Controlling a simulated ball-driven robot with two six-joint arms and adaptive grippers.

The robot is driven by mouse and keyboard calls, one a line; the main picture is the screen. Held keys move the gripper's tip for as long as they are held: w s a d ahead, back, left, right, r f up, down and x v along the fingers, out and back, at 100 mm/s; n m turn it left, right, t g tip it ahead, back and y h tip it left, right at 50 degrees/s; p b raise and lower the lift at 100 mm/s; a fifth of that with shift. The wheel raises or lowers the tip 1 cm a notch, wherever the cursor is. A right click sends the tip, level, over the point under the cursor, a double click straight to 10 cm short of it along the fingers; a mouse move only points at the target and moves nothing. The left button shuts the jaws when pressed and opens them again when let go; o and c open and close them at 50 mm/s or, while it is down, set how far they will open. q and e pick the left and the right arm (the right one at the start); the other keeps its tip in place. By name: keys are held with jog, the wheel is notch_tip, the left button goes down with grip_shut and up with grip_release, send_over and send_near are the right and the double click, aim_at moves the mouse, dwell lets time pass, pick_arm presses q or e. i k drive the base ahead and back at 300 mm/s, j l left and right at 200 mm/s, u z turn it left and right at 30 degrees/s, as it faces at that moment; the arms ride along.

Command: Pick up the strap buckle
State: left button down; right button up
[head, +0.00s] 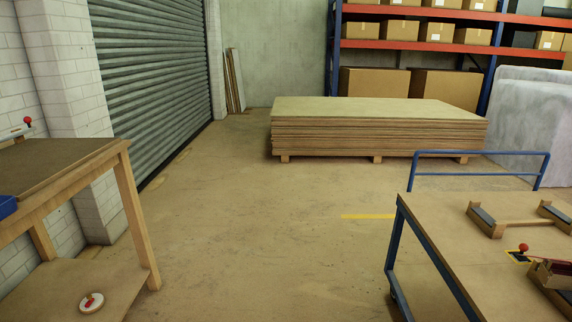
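I cannot surely tell which thing is the strap buckle. A small dark part with a red ball knob (523,248) sits on a yellow-edged mark on the blue-framed cart (440,225) at the right. A similar red knob (28,121) shows on a light piece on the wooden workbench (70,155) at the left edge. A white round piece with a red part (92,302) lies on the bench's lower shelf (60,290). Neither of my grippers is in view.
Wooden cradle-like blocks (487,221) and a dark red item (557,268) in a wooden holder are on the cart, partly cut off. A stack of boards (375,130) stands behind, before a shelf rack (408,44). The floor between bench and cart is clear.

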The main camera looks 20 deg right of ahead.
aim_at(523, 248)
jog(key=i+l+z, duration=0.1)
jog(key=i+z, duration=0.3)
jog(key=i+j+z, duration=0.1)
jog(key=i+z, duration=0.25)
jog(key=i, duration=0.25)
jog(key=i+j+z, duration=0.15)
jog(key=i+z, duration=0.25)
jog(key=i+j, duration=0.05)
jog(key=i, duration=0.05)
